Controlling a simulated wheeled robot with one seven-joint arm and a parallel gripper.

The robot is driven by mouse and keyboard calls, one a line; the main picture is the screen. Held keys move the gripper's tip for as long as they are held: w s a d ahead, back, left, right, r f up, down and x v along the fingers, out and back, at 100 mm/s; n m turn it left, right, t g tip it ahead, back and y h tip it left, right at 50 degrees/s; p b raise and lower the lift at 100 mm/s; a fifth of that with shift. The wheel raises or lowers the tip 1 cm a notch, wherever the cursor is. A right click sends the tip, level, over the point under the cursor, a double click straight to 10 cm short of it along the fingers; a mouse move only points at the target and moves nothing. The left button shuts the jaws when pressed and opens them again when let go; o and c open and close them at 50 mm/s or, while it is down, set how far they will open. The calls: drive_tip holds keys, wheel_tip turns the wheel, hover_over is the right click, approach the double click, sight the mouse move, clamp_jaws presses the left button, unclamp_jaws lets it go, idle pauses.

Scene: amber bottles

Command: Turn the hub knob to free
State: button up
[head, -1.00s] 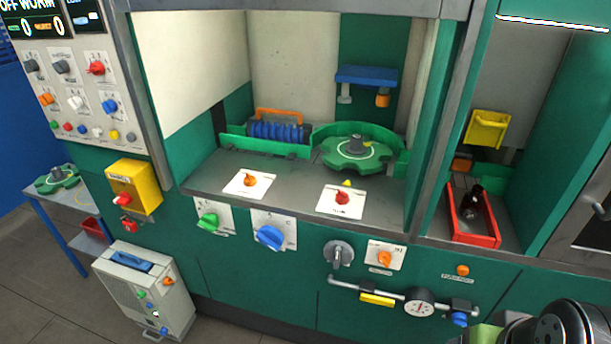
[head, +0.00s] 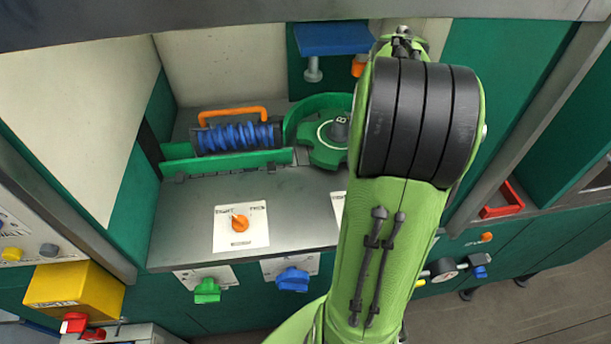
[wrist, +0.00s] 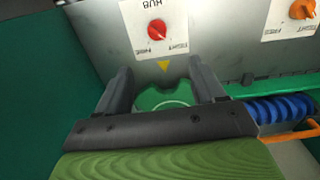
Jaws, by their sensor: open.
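The red hub knob (wrist: 157,30) sits on a white plate marked HUB at the top of the wrist view, which looks upside down. The plate has FREE and TIGHT marks, but I cannot tell surely which one the knob points at. My gripper (wrist: 163,80) is open and empty, its two fingers apart from the knob. Between and beyond the fingers are the green star wheel (wrist: 165,98) and a yellow triangle (wrist: 164,66). In the head view my arm hides the knob and gripper; only a sliver of the plate (head: 338,210) and part of the star wheel (head: 318,150) show.
An orange knob (head: 240,223) on a similar plate sits left of the hub plate. A blue coil (head: 235,136) with an orange handle (head: 231,113) lies behind a green rail. Green (head: 207,290) and blue (head: 292,280) knobs are on the front panel below the shelf.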

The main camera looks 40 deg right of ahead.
drive_tip(key=f, duration=0.5)
drive_tip(key=f+b, duration=0.1)
drive_tip(key=f, duration=0.4)
drive_tip(key=f+b, duration=0.1)
drive_tip(key=f, duration=0.4)
drive_tip(key=shift+s+d+f, duration=0.15)
drive_tip(key=shift+s+d, duration=0.1)
drive_tip(key=shift+s, duration=0.15)
drive_tip(key=shift+w+f, duration=0.1)
drive_tip(key=shift+f, duration=0.15)
drive_tip(key=shift+c, duration=0.3)
drive_tip(key=c, duration=1)
